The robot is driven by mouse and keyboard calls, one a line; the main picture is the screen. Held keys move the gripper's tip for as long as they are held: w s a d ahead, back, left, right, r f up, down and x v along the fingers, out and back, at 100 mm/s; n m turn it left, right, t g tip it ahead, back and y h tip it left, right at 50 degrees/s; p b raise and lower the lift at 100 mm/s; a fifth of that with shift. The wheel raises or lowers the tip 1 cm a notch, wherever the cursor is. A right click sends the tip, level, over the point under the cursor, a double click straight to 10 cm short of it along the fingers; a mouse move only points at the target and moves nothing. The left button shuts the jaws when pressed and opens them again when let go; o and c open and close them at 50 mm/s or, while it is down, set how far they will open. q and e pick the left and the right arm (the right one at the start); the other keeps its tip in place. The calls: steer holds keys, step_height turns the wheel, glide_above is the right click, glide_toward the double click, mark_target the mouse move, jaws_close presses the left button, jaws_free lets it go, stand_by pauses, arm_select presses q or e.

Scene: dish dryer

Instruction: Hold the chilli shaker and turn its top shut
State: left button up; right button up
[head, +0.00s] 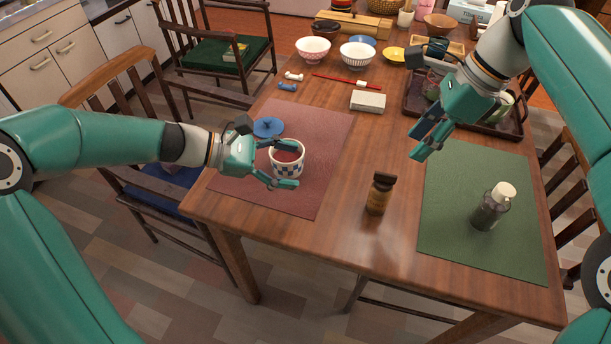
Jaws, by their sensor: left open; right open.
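A small brown shaker (377,197) with a dark top stands upright on bare wood between the two mats; I take it to be the chilli shaker. Whether its top is shut cannot be told. My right gripper (418,146) is open and empty, pointing down in the air above and to the right of the shaker, clear of it.
A dark bottle with a cream cap (490,210) stands on the green mat (450,240). A blue lid (268,127) lies behind the cup on the red mat (320,125). A pale block (368,101), bowls and a dark tray (416,107) stand farther back. Wood around the shaker is clear.

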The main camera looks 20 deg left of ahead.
mark_target(380, 199)
arm_select(q)
steer(key=shift+n+g+h, duration=0.5)
steer(key=shift+n+g, duration=0.1)
steer(key=shift+g, duration=0.3)
steer(key=d, duration=0.1)
steer(key=s+d, duration=0.1)
steer(key=d, duration=0.1)
steer(key=d+f, duration=0.1)
steer(key=shift+s+d, duration=0.2)
steer(key=x, duration=1.6)
steer(key=shift+w+d, duration=0.1)
steer(key=shift+d, duration=0.25)
steer(key=c, duration=1.3)
